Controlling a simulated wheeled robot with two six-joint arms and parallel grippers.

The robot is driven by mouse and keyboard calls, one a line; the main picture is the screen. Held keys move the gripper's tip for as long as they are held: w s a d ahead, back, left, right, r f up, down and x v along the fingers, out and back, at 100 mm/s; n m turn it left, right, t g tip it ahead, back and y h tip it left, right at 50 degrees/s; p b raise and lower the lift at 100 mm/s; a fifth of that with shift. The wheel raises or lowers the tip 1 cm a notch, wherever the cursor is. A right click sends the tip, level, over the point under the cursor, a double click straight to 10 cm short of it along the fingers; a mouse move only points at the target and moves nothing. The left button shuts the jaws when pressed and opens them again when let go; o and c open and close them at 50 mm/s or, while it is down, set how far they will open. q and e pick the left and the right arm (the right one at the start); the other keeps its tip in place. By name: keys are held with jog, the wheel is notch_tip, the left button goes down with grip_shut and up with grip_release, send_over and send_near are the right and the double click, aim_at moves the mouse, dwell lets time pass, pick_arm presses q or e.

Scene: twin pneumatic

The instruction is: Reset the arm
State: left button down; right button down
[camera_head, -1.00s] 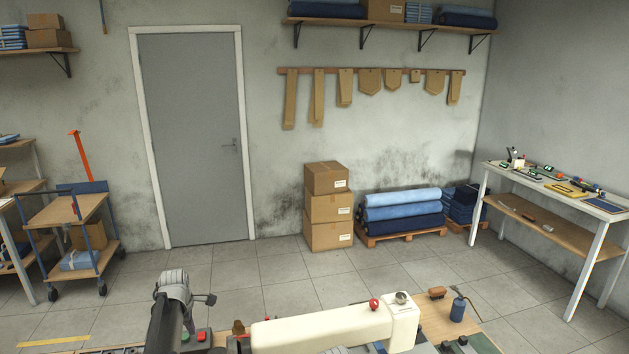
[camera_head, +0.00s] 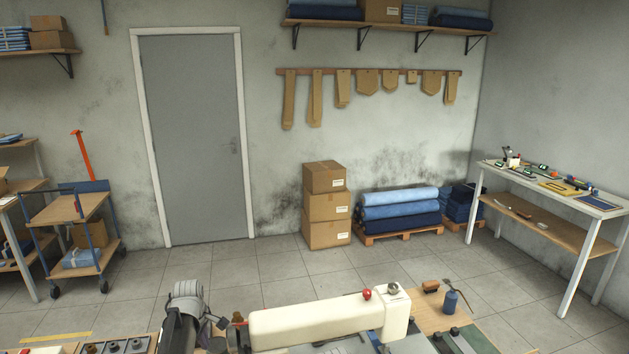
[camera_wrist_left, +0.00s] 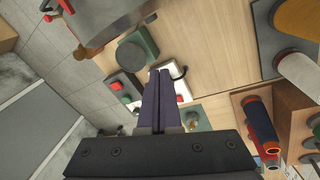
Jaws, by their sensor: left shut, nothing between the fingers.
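My left arm comes in at the bottom of the head view, and its grey wrist end (camera_head: 188,298) is beside the left end of a cream sewing machine (camera_head: 315,322). In the left wrist view my left gripper (camera_wrist_left: 163,75) has its two dark fingers pressed together with nothing between them. The fingers point over a wooden bench top (camera_wrist_left: 215,50); I cannot tell their exact height above it. My right gripper does not show in either view.
A blue bottle (camera_head: 451,302) and a brown block (camera_head: 431,286) stand right of the machine. Spools (camera_wrist_left: 262,130) and a red-buttoned box (camera_wrist_left: 122,88) show in the wrist view. Stacked boxes (camera_head: 327,205) and fabric rolls (camera_head: 398,207) stand by the wall. The tiled floor between is clear.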

pick_arm(q)
jog(key=s+d+m+g+y, duration=0.1)
jog(key=s+d+m+g, duration=0.2)
jog(key=s+d+m, duration=1.7)
jog(key=s+d, duration=0.4)
jog(key=d, duration=0.1)
jog(key=shift+f, duration=0.25)
jog(key=shift+s+a, duration=0.15)
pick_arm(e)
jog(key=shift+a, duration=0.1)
